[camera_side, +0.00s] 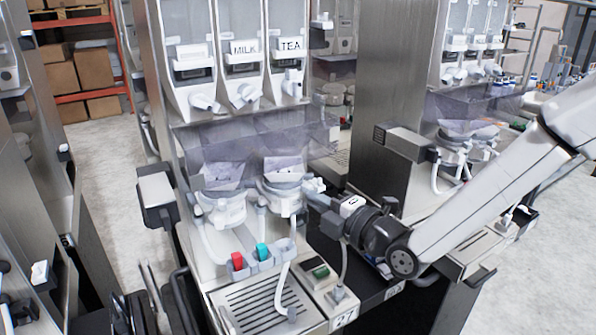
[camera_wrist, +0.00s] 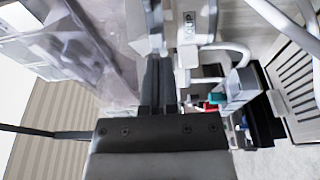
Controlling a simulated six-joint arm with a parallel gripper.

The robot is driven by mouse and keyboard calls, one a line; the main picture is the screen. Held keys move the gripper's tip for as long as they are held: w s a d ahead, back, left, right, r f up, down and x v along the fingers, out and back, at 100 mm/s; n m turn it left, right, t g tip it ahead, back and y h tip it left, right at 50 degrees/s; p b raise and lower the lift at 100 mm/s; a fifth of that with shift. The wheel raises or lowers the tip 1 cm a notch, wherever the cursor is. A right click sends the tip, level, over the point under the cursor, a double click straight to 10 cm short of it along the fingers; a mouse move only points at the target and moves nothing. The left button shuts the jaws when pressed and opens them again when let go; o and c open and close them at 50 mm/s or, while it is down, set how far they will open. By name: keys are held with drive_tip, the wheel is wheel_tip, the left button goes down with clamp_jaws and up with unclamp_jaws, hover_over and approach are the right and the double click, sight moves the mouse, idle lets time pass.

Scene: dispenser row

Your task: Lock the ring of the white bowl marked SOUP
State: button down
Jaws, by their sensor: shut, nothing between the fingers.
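Two white bowls with grey collars sit side by side under the clear hopper of the near dispenser: a left bowl (camera_side: 222,210) and a right bowl (camera_side: 283,198). I cannot read a SOUP mark on either in these views. My gripper (camera_side: 314,197) is shut and empty, just right of the right bowl, by a pale handle-like part (camera_side: 314,185). I cannot tell whether it touches that part. In the wrist view my dark fingers (camera_wrist: 156,60) are together, beside pale dispenser parts (camera_wrist: 192,25).
Chutes marked MILK (camera_side: 244,47) and TEA (camera_side: 291,45) stand above. Below are a red lever (camera_side: 237,261), a teal lever (camera_side: 262,252), a curved white tube (camera_side: 281,290) and a drip tray (camera_side: 250,308). A grey box (camera_side: 157,195) juts out left. A second dispenser (camera_side: 466,135) stands right.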

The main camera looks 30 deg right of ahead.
drive_tip(key=v, duration=0.6)
drive_tip(key=shift+d, duration=0.15)
drive_tip(key=s+d+f+m+g+h, duration=0.1)
drive_tip(key=d+f+m+g+h, duration=0.1)
drive_tip(key=d+f+m+g, duration=0.65)
drive_tip(key=s+d+f+m+g+h, duration=0.2)
drive_tip(key=s+d+f+m+g, duration=0.3)
drive_tip(key=s+d+m, duration=0.3)
drive_tip(key=shift+s+m+g, duration=0.7)
drive_tip(key=shift+m+g, duration=0.05)
drive_tip(key=shift+m, duration=1.3)
